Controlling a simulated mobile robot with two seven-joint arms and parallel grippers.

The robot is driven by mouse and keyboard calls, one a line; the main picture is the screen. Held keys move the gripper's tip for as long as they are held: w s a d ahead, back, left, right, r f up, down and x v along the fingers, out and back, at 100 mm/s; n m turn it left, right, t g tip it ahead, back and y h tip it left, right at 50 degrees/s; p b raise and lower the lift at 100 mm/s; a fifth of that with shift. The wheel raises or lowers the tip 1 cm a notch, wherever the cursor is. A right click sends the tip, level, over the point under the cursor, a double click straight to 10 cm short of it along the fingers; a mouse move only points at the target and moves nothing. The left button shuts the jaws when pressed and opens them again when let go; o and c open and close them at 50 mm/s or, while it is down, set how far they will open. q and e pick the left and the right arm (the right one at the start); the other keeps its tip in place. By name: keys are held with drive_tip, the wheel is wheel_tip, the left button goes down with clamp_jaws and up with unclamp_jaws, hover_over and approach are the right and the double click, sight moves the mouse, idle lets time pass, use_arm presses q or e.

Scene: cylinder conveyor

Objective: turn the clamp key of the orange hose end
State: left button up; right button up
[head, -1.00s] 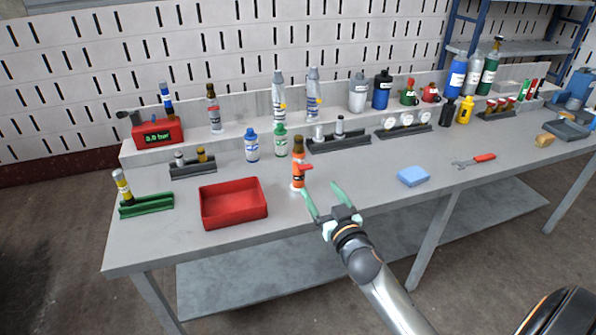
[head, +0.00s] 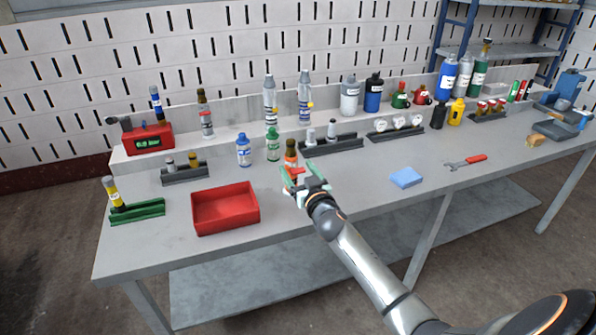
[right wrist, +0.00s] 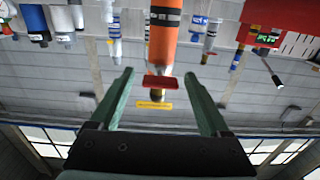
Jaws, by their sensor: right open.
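The orange hose end (head: 290,157) stands upright on the bench, behind the right gripper in the head view, its lower part hidden. It also shows in the right wrist view (right wrist: 163,45), with the picture upside down. Its red clamp key (right wrist: 161,82) crosses the hose end between my two fingertips, with a gap on both sides. My right gripper (right wrist: 158,74) is open, its green fingers either side of the key; in the head view it shows at the hose end (head: 297,169). I cannot tell whether any finger touches. My left gripper is not in view.
A red tray (head: 226,222) sits to the left. A dark rack (head: 332,144) is behind right. A blue sponge (head: 406,177) lies to the right; the bench between is clear.

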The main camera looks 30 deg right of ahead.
drive_tip(key=shift+c, duration=0.3)
clamp_jaws()
idle(0.3)
